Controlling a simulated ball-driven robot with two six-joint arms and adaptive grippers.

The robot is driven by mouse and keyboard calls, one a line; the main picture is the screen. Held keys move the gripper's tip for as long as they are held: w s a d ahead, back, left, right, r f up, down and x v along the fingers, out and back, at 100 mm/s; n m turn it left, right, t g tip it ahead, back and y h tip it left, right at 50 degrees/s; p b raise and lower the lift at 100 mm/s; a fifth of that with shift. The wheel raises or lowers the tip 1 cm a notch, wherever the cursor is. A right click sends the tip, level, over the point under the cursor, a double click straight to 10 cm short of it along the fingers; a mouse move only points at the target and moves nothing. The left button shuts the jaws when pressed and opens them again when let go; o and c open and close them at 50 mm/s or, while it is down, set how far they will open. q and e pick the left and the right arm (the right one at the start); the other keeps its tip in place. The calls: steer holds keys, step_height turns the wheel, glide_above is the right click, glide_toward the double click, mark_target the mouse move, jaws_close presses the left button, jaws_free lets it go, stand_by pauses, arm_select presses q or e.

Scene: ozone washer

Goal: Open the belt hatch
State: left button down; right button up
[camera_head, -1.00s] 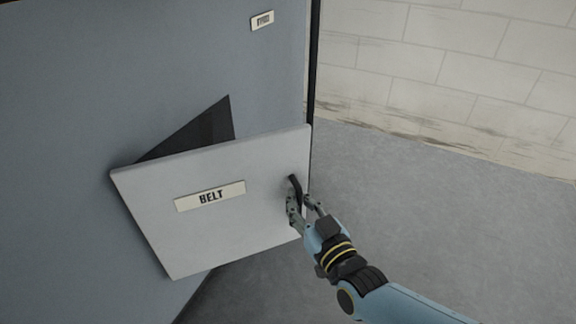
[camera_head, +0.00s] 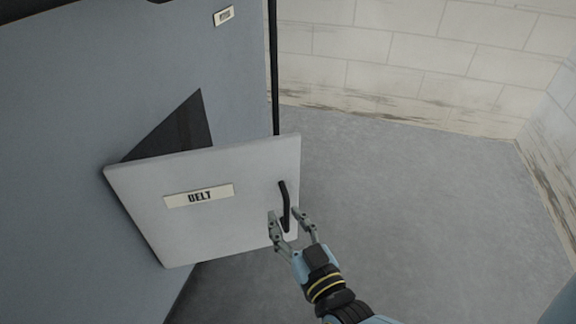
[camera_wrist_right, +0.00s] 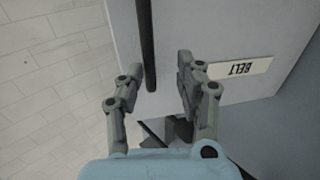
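The belt hatch (camera_head: 225,225) is a light grey panel with a BELT label (camera_head: 199,196). It stands swung out from the blue-grey machine, with a dark opening (camera_head: 185,130) showing behind it. A black bar handle (camera_head: 285,190) is near its right edge. My right gripper (camera_head: 285,214) is open at the lower part of the handle, its fingers apart on either side. In the right wrist view the handle (camera_wrist_right: 146,45) lies between the spread fingers, closer to the left one, and whether it touches is unclear. My left gripper is out of view.
The machine's side (camera_head: 60,120) fills the left, with a small label plate (camera_head: 224,16) near its upper edge. Open grey floor (camera_head: 420,200) lies to the right, up to a pale block wall (camera_head: 420,60).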

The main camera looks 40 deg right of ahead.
steer(key=v, duration=1.2)
